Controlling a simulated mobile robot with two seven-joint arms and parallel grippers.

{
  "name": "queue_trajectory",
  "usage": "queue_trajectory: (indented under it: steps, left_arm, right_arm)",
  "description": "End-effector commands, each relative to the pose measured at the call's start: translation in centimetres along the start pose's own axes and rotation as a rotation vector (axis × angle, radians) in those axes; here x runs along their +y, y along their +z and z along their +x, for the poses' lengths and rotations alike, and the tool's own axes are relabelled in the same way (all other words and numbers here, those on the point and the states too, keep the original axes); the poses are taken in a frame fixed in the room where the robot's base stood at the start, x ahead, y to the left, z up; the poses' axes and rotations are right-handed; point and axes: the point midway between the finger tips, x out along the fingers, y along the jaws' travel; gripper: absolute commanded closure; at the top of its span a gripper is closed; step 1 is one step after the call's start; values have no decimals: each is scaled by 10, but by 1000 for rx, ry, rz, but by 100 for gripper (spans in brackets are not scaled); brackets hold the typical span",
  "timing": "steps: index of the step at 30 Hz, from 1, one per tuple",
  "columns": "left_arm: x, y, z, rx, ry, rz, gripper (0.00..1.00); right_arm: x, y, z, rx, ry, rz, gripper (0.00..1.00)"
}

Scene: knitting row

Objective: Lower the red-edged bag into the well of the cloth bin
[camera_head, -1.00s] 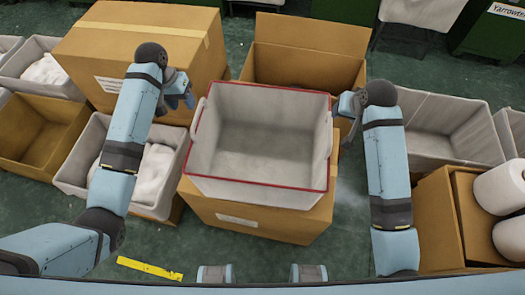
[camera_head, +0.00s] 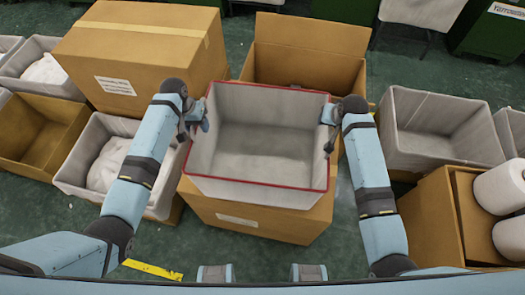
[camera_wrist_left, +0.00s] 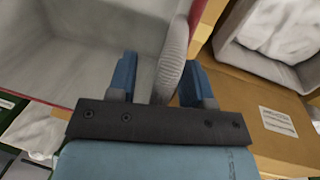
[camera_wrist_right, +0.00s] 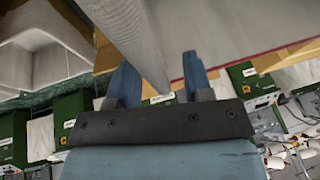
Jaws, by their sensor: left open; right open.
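The red-edged bag (camera_head: 262,145) is pale grey, empty and upright on top of a closed cardboard box (camera_head: 262,223) in the head view. My left gripper (camera_head: 198,118) is at its left side; in the left wrist view its open fingers stand either side of a grey strap handle (camera_wrist_left: 177,55). My right gripper (camera_head: 331,128) is at its right side; in the right wrist view its open fingers straddle the other handle (camera_wrist_right: 130,45). A grey cloth bin (camera_head: 430,150) with an empty well stands to the right.
A grey bin holding white cloth (camera_head: 108,165) stands left of the bag. A large closed carton (camera_head: 140,60) is behind left, an open carton (camera_head: 310,70) directly behind. White rolls (camera_head: 500,188) in a box are at right. Green floor (camera_head: 345,225) shows between.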

Motion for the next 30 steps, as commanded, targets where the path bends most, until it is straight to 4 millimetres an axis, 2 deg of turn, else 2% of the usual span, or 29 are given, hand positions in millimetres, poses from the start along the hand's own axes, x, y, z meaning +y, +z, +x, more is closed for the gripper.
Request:
queue_trajectory:
  steps: [2,8,20,30]
  left_arm:
    - [0,0,0,0,0,0,54]
    - [1,0,0,0,1,0,100]
    - [4,-1,-3,2,6,3,100]
    - [12,-1,-32,3,10,5,100]
  right_arm:
    - [0,0,0,0,0,0,53]
    - [0,0,0,0,-1,0,99]
    - [-3,0,-2,0,-5,0,100]
    - [-11,-11,-29,-2,-8,0,100]
